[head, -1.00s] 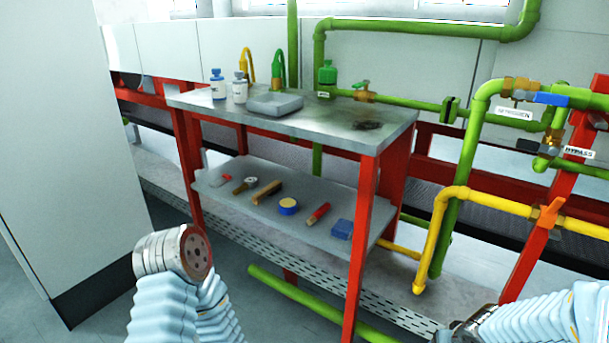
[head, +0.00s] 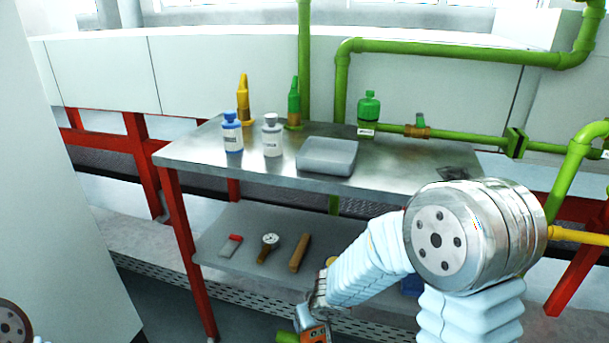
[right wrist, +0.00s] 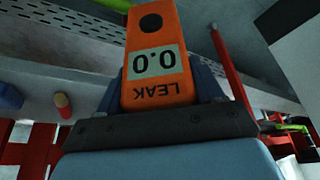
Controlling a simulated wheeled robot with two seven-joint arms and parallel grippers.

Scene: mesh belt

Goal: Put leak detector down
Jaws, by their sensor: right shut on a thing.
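The leak detector (right wrist: 157,95) is an orange block marked LEAK with a display reading 0.0. It fills the middle of the right wrist view between my dark fingers. My right gripper (head: 309,318) is shut on it. In the head view a small orange part of the detector (head: 317,335) shows at the bottom edge, in front of the bench and lower than its shelf in the picture. A metal bench (head: 400,168) stands ahead with a lower shelf (head: 238,222). My left gripper is out of view.
On the bench top are two white bottles (head: 232,140) (head: 272,142) and a grey box (head: 327,156). A red tool (head: 230,245), a gauge (head: 268,246) and a brown bar (head: 300,253) lie on the shelf. My right arm hides the shelf's right part. Green pipes (head: 450,51) run behind.

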